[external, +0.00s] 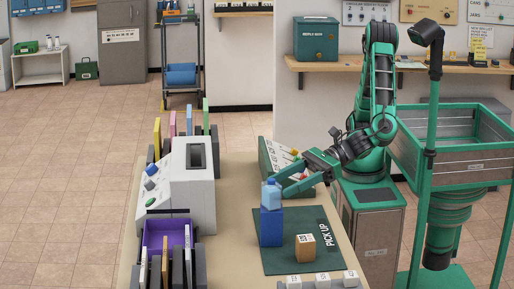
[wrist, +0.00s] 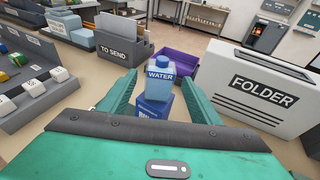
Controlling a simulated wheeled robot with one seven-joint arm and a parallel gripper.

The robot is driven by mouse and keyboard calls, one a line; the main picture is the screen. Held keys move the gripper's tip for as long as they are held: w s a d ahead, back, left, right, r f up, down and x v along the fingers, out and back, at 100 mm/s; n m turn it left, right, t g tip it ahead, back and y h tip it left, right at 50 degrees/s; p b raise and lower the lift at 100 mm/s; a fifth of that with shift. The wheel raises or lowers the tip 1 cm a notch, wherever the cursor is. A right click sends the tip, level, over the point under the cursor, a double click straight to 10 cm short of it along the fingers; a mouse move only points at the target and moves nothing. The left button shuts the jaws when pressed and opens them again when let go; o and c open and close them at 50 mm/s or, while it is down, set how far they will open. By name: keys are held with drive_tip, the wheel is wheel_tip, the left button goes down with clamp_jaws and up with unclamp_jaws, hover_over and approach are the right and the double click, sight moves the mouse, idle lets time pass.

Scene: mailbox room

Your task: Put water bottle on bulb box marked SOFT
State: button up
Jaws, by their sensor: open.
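The water bottle (external: 270,195) is pale blue with a darker blue cap. It stands upright, seemingly resting on top of a blue box (external: 271,228). In the wrist view the bottle (wrist: 160,84) reads WATER, and the blue box (wrist: 150,108) below has white lettering that is partly hidden and not fully legible. An orange-brown box (external: 305,248) with a small white label, too small to read, sits on the dark green mat to the right. My gripper (external: 284,188) is open at the bottle, with one finger on each side in the wrist view (wrist: 156,98).
The dark green mat (external: 328,262) is marked PICK UP. A white machine (external: 190,185) labelled FOLDER stands to the left. A purple bin (external: 168,230) and folder holders line the left edge. A green-edged tray (external: 275,160) lies behind; white blocks (external: 322,280) line the front.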

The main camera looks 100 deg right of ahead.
drive_tip(key=v, duration=0.3)
drive_tip(key=shift+s+d, duration=0.1)
drive_tip(key=shift+s, duration=0.15)
